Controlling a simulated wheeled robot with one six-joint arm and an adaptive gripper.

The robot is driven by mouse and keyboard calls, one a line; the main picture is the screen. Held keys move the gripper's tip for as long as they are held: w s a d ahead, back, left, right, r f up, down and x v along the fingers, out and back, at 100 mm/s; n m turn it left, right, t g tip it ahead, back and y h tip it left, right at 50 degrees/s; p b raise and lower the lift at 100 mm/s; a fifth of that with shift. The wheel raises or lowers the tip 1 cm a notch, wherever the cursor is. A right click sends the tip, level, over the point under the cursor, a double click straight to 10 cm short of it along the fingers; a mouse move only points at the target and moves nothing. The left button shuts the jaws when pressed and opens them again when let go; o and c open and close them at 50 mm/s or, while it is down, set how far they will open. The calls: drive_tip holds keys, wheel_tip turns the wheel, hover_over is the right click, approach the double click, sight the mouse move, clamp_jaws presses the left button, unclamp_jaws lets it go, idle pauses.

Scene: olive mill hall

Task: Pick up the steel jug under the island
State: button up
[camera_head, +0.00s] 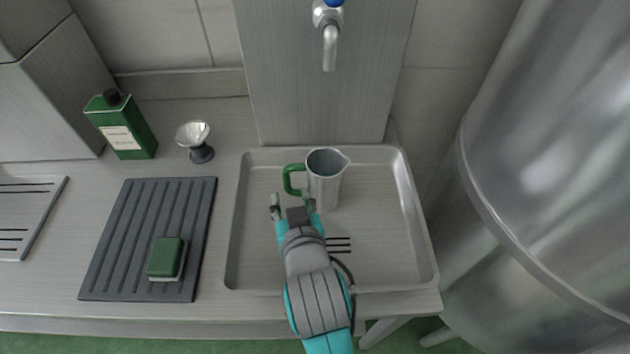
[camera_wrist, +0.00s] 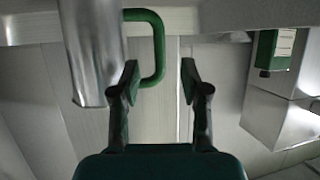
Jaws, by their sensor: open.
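The steel jug (camera_head: 326,180) stands upright in a shallow steel tray (camera_head: 404,236), under a tap with a blue top. Its green handle (camera_head: 292,179) points left in the head view. My gripper (camera_head: 293,204) is just in front of the handle, with its fingers apart. In the wrist view, which looks upside down, the jug (camera_wrist: 92,50) is at the upper left and its green handle (camera_wrist: 157,48) lies just beyond my gripper (camera_wrist: 158,75). The handle's outer bar appears between the two open fingertips, with the left finger near it. I cannot tell whether they touch.
The steel tap (camera_head: 329,45) hangs behind the jug. Left of the tray are a ribbed dark mat (camera_head: 122,245) with a green sponge (camera_head: 166,258), a small glass-headed item (camera_head: 196,141) and a green bottle (camera_head: 124,128). A large steel vessel (camera_head: 560,150) stands close on the right.

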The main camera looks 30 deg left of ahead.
sight(287, 184)
drive_tip(key=shift+w+a+f, duration=0.25)
drive_tip(key=shift+w+a, duration=0.15)
drive_tip(key=shift+w, duration=0.05)
drive_tip(key=shift+x, duration=3.1)
clamp_jaws()
